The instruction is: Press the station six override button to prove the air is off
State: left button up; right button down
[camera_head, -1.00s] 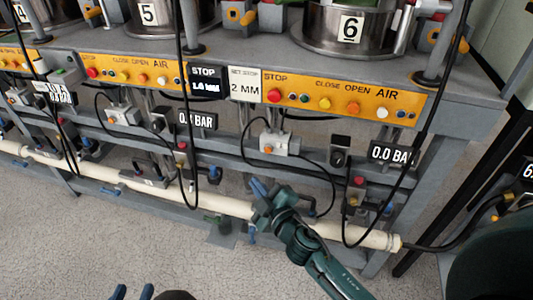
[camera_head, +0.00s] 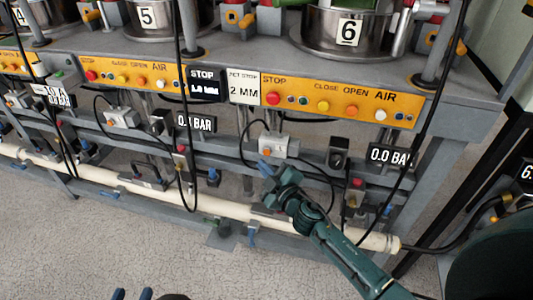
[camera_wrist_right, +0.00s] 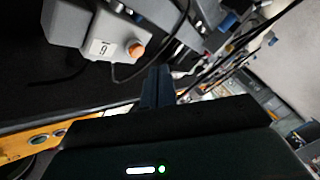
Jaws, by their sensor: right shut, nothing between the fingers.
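The station six override button is a small orange knob (camera_head: 267,150) on a grey box (camera_head: 283,147) on the rail under the station 6 panel. In the right wrist view the orange button (camera_wrist_right: 136,50) sticks out of the box, next to a white label (camera_wrist_right: 101,47) whose digit looks like an upside-down 6. My right gripper (camera_head: 264,168) is shut and empty, just below the button in the head view. Its fingers (camera_wrist_right: 157,86) show below and right of the button, apparently apart from it. My left gripper (camera_head: 132,294) is open at the bottom edge, only its blue tips showing.
A cream pipe (camera_head: 215,206) runs low along the frame. Black hoses hang around the box. A "0.0 BAR" display (camera_head: 390,155) and a red button (camera_head: 357,183) lie to the right. The yellow station 6 panel (camera_head: 335,98) is above. Floor in front is clear.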

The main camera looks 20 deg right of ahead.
jog(key=shift+w+d, duration=0.4)
jog(key=shift+w, duration=0.2)
jog(key=shift+w+d, duration=0.1)
dwell(1.6)
jog(key=shift+w+d, duration=0.15)
jog(key=shift+w, duration=0.1)
jog(key=shift+w+d, duration=0.3)
jog(key=shift+w, duration=0.1)
dwell(1.0)
jog(key=shift+s+a, duration=0.1)
jog(key=shift+s, duration=0.05)
jog(key=shift+s+a, duration=0.4)
jog(key=shift+s, duration=0.2)
jog(key=shift+s+a, duration=0.7)
jog(key=shift+s, duration=0.35)
jog(key=shift+s+a, duration=0.7)
jog(key=shift+s, duration=0.35)
